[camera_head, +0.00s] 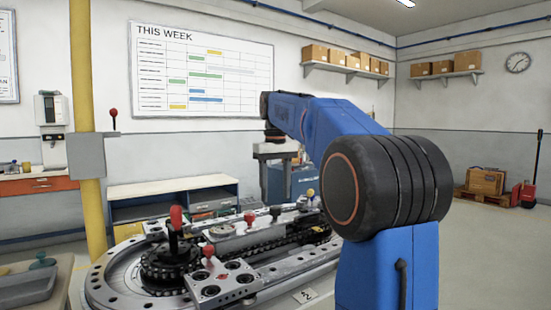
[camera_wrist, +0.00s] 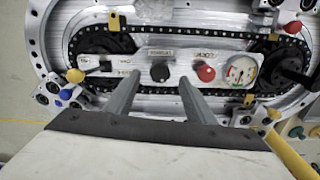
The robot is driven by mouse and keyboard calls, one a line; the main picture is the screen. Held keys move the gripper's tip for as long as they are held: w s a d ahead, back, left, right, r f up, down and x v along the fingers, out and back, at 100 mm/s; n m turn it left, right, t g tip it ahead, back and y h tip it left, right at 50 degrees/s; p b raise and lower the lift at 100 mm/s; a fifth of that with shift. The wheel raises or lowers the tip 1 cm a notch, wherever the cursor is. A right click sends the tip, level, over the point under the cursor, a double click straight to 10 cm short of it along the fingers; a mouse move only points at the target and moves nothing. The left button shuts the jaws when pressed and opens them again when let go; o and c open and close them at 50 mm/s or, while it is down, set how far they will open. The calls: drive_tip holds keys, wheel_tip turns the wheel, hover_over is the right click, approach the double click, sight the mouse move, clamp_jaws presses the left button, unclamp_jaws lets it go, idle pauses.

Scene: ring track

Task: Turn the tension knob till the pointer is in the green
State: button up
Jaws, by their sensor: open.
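In the wrist view a pale control panel (camera_wrist: 140,68) lies inside the chain loop. A round black knob (camera_wrist: 160,72) stands near its middle, under a small label too small to read surely; it appears to be the tension knob. My gripper (camera_wrist: 158,77) is open, with its two fingers apart, one to each side of the black knob in the picture. I cannot tell whether they reach down to its height. A white round gauge (camera_wrist: 241,71) with coloured marks sits at the panel's right end. Its pointer's exact place is too small to tell. In the head view my gripper (camera_head: 275,165) hangs above the track.
A red knob (camera_wrist: 206,73) sits between the black knob and the gauge, close to the right finger. A yellow ball knob (camera_wrist: 75,75) is at the left. Sprockets and chain surround the panel. In the head view a red-topped lever (camera_head: 177,218) and a yellow post (camera_head: 84,120) rise at the left.

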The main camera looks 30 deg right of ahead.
sight(276, 207)
wheel_tip(276, 207, up, 12)
idle(0.4)
drive_tip(key=shift+f, duration=0.1)
idle(0.4)
